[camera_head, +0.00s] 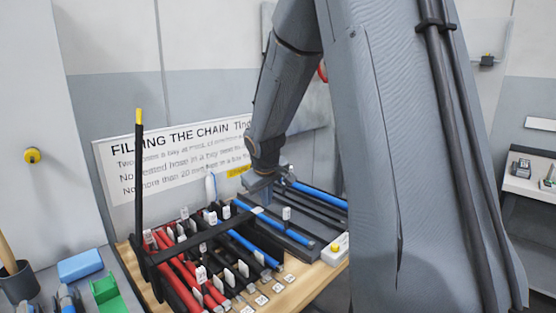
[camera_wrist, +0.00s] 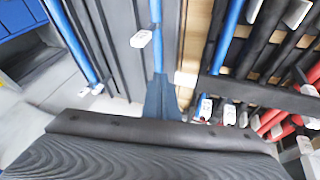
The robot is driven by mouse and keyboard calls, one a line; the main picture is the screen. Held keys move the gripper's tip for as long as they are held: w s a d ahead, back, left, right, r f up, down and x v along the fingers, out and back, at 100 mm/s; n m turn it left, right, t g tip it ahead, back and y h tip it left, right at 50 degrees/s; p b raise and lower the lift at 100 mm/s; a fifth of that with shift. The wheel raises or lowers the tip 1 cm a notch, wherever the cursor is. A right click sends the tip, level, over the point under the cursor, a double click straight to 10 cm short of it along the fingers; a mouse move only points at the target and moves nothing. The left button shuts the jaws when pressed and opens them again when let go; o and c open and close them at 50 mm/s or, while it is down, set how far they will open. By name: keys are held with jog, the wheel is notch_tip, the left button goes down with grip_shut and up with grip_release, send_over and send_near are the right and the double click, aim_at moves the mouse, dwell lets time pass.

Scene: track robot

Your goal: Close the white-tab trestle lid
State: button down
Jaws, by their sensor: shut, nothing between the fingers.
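The white-tab lid is a dark bar (camera_head: 205,234) lying low across the red, black and blue hoses of the trestle. Its white tab (camera_head: 257,210) is at the far right end. In the wrist view the dark bar (camera_wrist: 265,94) runs to the right and the white tab (camera_wrist: 186,79) is beside my fingertips. My gripper (camera_head: 262,186) is above and behind the tab in the head view. In the wrist view my gripper (camera_wrist: 160,90) is shut and empty, close to the tab; I cannot tell whether it touches. A second bar (camera_head: 139,165) with a yellow tip stands upright at the left.
Several labelled hoses (camera_head: 185,285) lie side by side. A white box with a yellow button (camera_head: 335,249) sits at the bench's right edge. A blue block (camera_head: 80,265) and a green block (camera_head: 106,290) are at the left. A sign (camera_head: 130,172) stands behind.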

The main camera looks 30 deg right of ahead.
jog(key=s+d+r+p, duration=0.1)
jog(key=d+r, duration=0.7)
jog(key=shift+r+p, duration=0.35)
jog(key=shift+r, duration=0.05)
jog(key=s+a+f+g, duration=0.1)
jog(key=s+a+f, duration=0.3)
jog(key=s, duration=0.5)
jog(key=s+a+f+m+g+y, duration=0.1)
jog(key=s+a+f, duration=0.3)
jog(key=s+a, duration=0.5)
jog(key=s+a+f+m+g+y, duration=0.1)
jog(key=s+a+f, duration=0.4)
jog(key=s, duration=0.5)
jog(key=shift+a+g, duration=0.9)
jog(key=shift+a, duration=0.25)
jog(key=shift+w, duration=0.15)
